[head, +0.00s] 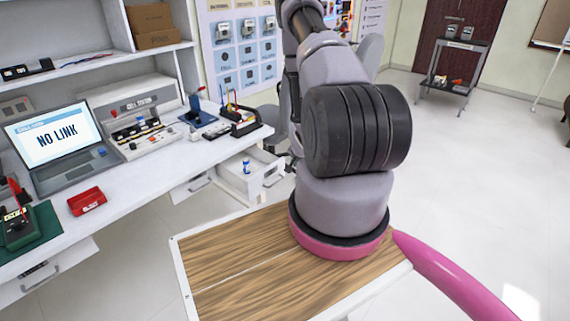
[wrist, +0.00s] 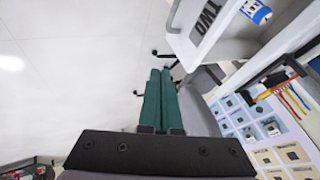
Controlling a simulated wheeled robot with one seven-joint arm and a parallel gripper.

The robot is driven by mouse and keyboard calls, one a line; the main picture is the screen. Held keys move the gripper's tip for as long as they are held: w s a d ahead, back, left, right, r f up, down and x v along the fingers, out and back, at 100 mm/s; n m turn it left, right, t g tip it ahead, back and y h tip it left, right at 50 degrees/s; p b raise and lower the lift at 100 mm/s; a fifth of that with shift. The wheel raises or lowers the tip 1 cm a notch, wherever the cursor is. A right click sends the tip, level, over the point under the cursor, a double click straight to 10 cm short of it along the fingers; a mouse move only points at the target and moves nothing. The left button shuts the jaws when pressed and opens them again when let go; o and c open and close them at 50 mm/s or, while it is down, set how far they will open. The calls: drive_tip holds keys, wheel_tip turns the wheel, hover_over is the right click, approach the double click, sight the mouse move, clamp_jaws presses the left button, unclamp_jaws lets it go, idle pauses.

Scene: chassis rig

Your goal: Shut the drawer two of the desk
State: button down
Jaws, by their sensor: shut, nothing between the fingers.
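Drawer two (head: 262,158) of the white desk (head: 150,165) stands pulled out in the head view, with a small blue-and-white cylinder (head: 246,167) inside. In the wrist view, the drawer front (wrist: 208,17) carries the label "TWO", and the cylinder (wrist: 257,11) shows at the top right. My gripper (wrist: 160,72) has its two green fingers together and empty. Its tips are just below and left of the drawer front in the wrist view; I cannot tell whether they touch it. In the head view my arm hides the gripper.
A laptop (head: 45,135), a red box (head: 87,201) and a cell station (head: 140,110) stand on the desk. Another drawer front with a handle (head: 42,281) shows at the lower left. A grey shelf cart (head: 455,75) stands far right. The floor on the right is clear.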

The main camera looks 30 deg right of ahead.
sight(284, 166)
drive_tip(key=w+f, duration=0.1)
drive_tip(key=w, duration=0.1)
drive_tip(key=w+f, duration=0.1)
drive_tip(key=w, duration=0.1)
drive_tip(key=w+f, duration=0.2)
drive_tip(key=shift+w+a, duration=0.15)
drive_tip(key=shift+w, duration=0.2)
